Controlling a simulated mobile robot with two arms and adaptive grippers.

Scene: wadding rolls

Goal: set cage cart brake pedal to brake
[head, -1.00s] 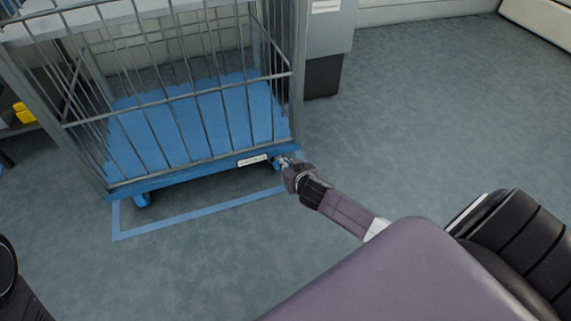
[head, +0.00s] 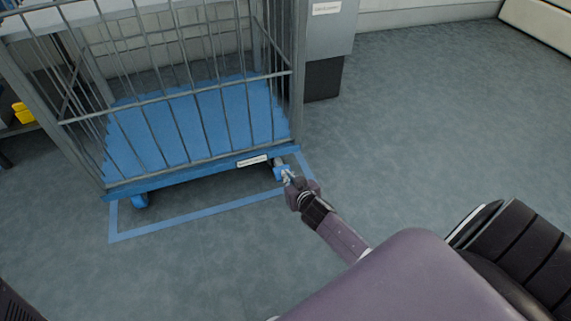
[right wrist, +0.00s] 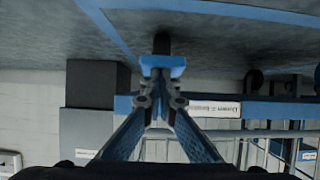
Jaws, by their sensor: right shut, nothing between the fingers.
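The cage cart (head: 195,165) stands at left, with a blue base and grey wire sides. Its blue brake pedal (head: 281,172) sticks out at the front right corner, low above the floor. In the right wrist view, which is upside down, the pedal (right wrist: 162,62) is a blue block just beyond the fingertips. My right gripper (head: 289,180) is shut and empty, right in front of the pedal; it also shows in the right wrist view (right wrist: 160,98). I cannot tell whether it touches the pedal. My left gripper is not in view.
A blue floor outline (head: 190,222) runs around the cart. A grey cabinet (head: 327,40) with a dark base stands behind the cart's right side. Yellow items (head: 22,112) are at the far left. The floor (head: 420,130) to the right is clear.

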